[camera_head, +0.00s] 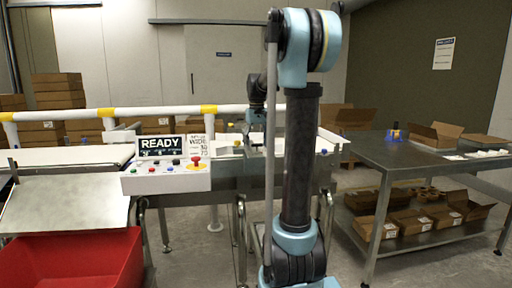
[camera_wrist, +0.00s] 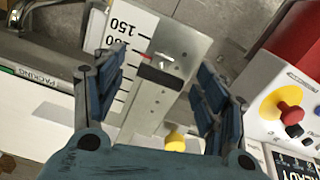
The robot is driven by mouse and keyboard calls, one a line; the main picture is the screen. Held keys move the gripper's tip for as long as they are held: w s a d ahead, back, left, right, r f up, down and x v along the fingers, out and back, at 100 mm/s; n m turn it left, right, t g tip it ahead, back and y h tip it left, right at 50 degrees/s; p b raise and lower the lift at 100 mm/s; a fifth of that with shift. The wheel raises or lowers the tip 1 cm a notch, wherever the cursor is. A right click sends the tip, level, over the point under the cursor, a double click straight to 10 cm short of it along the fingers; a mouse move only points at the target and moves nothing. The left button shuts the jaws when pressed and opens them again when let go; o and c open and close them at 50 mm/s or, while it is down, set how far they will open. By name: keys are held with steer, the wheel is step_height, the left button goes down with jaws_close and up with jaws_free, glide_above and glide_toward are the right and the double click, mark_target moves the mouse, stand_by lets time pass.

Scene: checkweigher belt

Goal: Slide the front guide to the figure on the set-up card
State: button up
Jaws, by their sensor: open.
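In the wrist view my gripper (camera_wrist: 160,65) is open, its blue fingers on either side of a metal slide plate (camera_wrist: 150,103) with a dark block (camera_wrist: 158,76). This looks like the front guide's carriage; I cannot tell whether the fingers touch it. My arm hides most of the guide there.
The control panel (camera_head: 165,178) has a red stop button, also visible close to my right finger in the wrist view (camera_wrist: 290,114). A yellow knob (camera_wrist: 174,140) lies below the block. A red bin (camera_head: 75,262) is at front left. A steel table (camera_head: 395,155) with cartons stands right.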

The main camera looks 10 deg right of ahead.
steer(key=shift+f, duration=0.3)
steer(key=shift+c, duration=0.2)
steer(key=c, duration=1.4)
steer(key=shift+w, duration=3.05)
steer(key=o, duration=1.4)
steer(key=shift+o, duration=0.2)
